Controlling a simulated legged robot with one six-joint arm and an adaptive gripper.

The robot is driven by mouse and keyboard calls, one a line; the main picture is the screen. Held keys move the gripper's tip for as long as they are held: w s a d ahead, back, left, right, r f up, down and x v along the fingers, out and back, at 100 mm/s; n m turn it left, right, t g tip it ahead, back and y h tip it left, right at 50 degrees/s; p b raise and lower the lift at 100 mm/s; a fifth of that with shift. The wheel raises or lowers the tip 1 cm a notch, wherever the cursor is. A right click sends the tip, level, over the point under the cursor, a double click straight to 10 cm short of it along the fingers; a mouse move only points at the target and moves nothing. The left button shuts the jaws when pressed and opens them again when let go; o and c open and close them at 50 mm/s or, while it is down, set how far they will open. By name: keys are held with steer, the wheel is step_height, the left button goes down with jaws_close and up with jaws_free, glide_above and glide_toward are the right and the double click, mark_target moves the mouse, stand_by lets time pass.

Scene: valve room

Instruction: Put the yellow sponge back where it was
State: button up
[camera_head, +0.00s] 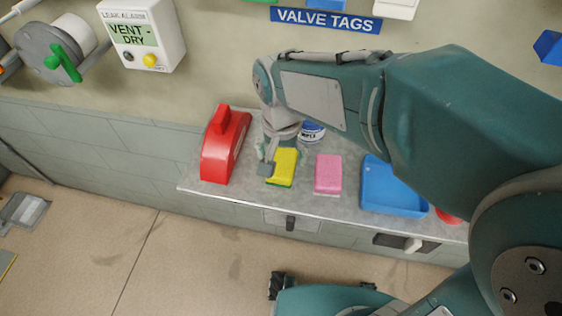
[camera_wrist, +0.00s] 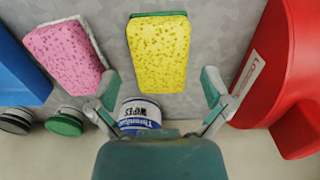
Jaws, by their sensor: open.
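The yellow sponge (camera_head: 283,166) with a green layer lies on the grey counter between a red case and a pink sponge. In the wrist view the yellow sponge (camera_wrist: 159,54) lies ahead of the open jaws, near the middle of the picture. My gripper (camera_head: 267,161) is over the counter at the sponge's left side, partly overlapping it in the head view. In the wrist view my gripper (camera_wrist: 158,92) has its two fingers spread, one on each side of the sponge's near end. I cannot tell whether either finger touches it.
The pink sponge (camera_head: 328,173) lies right of the yellow one; the blue tray (camera_head: 393,205) is further right. The red case (camera_head: 221,147) stands close on the left. A wipes tub (camera_head: 312,132) is behind. Green (camera_wrist: 64,122) and dark (camera_wrist: 15,121) round items show in the wrist view.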

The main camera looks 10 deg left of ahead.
mark_target(281, 164)
step_height(281, 164, up, 9)
steer(key=s+d+t, duration=0.2)
steer(key=s+d, duration=0.2)
steer(key=d, duration=0.6)
steer(key=s+d+f+n+t, duration=0.1)
steer(key=s+d+t, duration=0.2)
steer(key=d, duration=0.7)
steer(key=shift+s+f+t, duration=0.25)
steer(key=shift+s+t, duration=0.05)
steer(key=shift+s, duration=0.1)
steer(key=shift+d, duration=0.2)
steer(key=shift+d, duration=0.1)
